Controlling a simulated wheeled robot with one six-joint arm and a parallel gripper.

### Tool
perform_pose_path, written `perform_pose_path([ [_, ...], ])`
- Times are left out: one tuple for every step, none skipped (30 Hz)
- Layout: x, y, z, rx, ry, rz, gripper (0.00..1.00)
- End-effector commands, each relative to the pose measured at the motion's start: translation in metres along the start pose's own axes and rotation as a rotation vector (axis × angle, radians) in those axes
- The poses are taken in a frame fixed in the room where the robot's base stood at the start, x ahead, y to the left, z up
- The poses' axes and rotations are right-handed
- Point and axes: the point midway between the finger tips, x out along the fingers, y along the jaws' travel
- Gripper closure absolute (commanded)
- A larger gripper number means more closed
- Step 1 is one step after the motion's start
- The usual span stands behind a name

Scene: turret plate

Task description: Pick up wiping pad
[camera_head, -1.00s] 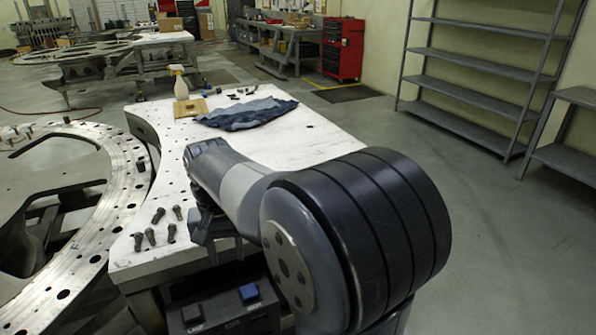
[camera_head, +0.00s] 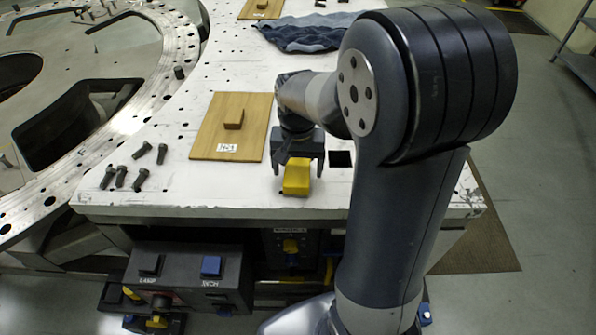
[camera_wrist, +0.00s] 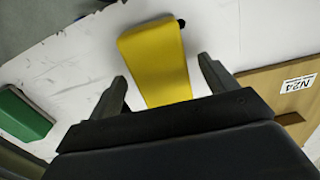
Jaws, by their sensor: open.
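A yellow block (camera_head: 297,178) lies on the white table near its front edge. It looks like the wiping pad, though I cannot be sure. My gripper (camera_head: 300,166) points down over it, with the fingers apart. In the wrist view, the yellow block (camera_wrist: 155,62) shows ahead of and between the open fingers of my gripper (camera_wrist: 163,78), and nothing is held. Whether the fingers reach down beside the block, I cannot tell. A green block (camera_wrist: 22,115) lies to the left in the wrist view; I cannot make it out in the head view.
A wooden board (camera_head: 205,140) with a small wooden handle (camera_head: 234,119) and a label lies left of my gripper. Several dark bolts (camera_head: 140,178) lie farther left. A blue cloth (camera_head: 310,35) lies at the back. A control box (camera_head: 185,275) hangs below the table's front edge.

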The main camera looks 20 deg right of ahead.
Motion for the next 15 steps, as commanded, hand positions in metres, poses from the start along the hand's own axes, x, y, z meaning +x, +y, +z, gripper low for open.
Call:
perform_pose_path([
  [0.0065, 0.0003, 0.0003, 0.0, -0.003, 0.001, 0.2],
  [0.0092, 0.0004, 0.0005, 0.0, -0.003, 0.001, 0.2],
  [0.0116, 0.0004, 0.0004, 0.001, -0.002, 0.001, 0.2],
  [0.0127, 0.0003, 0.0002, 0.001, -0.001, 0.0, 0.2],
  [0.0134, 0.0003, 0.0, 0.001, 0.0, 0.0, 0.2],
  [0.0138, 0.0003, -0.0001, 0.001, 0.001, 0.0, 0.2],
  [0.0138, 0.0002, -0.0002, 0.001, 0.001, 0.0, 0.2],
  [0.0137, 0.0003, -0.0002, 0.001, 0.001, 0.0, 0.2],
  [0.0136, 0.0003, -0.0002, 0.001, 0.001, 0.0, 0.2],
  [0.0136, 0.0003, -0.0002, 0.001, 0.001, 0.0, 0.2],
  [0.0136, 0.0003, -0.0002, 0.001, 0.001, 0.0, 0.2],
  [0.0135, 0.0003, -0.0002, 0.001, 0.001, 0.0, 0.23],
  [0.0135, 0.0003, -0.0002, 0.001, 0.001, 0.0, 0.26],
  [0.0135, 0.0003, -0.0002, 0.001, 0.001, 0.0, 0.28],
  [0.0135, 0.0003, -0.0002, 0.001, 0.001, 0.0, 0.31],
])
